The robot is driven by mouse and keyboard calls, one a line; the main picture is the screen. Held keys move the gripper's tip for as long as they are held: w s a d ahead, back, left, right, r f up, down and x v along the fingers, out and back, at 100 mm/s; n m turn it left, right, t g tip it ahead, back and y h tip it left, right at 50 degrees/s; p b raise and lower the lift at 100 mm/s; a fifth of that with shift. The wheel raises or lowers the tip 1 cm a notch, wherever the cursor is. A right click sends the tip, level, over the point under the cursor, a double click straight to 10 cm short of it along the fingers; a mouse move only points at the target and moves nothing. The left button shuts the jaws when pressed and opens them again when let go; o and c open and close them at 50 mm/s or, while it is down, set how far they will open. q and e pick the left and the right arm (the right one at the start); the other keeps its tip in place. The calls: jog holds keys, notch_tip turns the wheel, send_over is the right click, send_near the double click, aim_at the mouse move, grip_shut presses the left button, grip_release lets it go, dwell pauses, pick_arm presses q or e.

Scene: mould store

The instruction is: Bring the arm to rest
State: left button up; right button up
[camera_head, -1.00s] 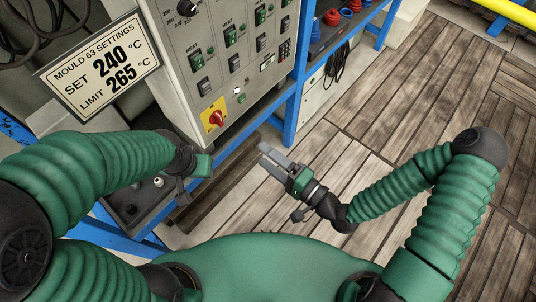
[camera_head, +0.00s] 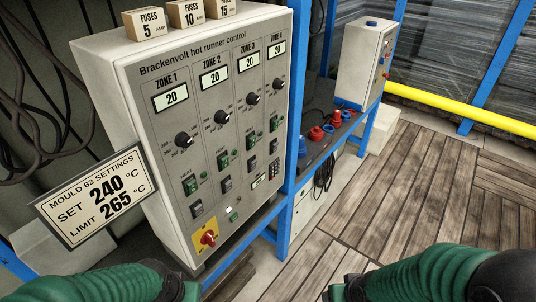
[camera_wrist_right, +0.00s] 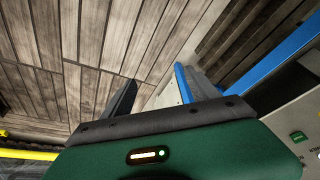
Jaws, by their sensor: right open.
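My right gripper (camera_wrist_right: 160,80) shows in the right wrist view with its two dark fingers apart and nothing between them. Wooden floor lies beyond the fingers, and blue frame parts show close to the right finger. In the head view my right green sleeved arm (camera_head: 440,275) enters at the bottom right, and its gripper is outside the picture. My left arm (camera_head: 110,284) shows at the bottom left; its gripper is out of view.
The hot runner control cabinet (camera_head: 215,130) stands ahead, with a settings sign (camera_head: 95,195) at its left. A blue frame post (camera_head: 293,130) stands beside it. Red and blue connectors (camera_head: 316,133) sit on a shelf. Wooden floor (camera_head: 400,190) is clear at right.

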jog(key=s+r+g+p, duration=0.1)
jog(key=s+r+p, duration=0.2)
jog(key=r+p, duration=1)
jog(key=w+v, duration=0.1)
jog(key=v, duration=0.4)
jog(key=shift+r, duration=0.4)
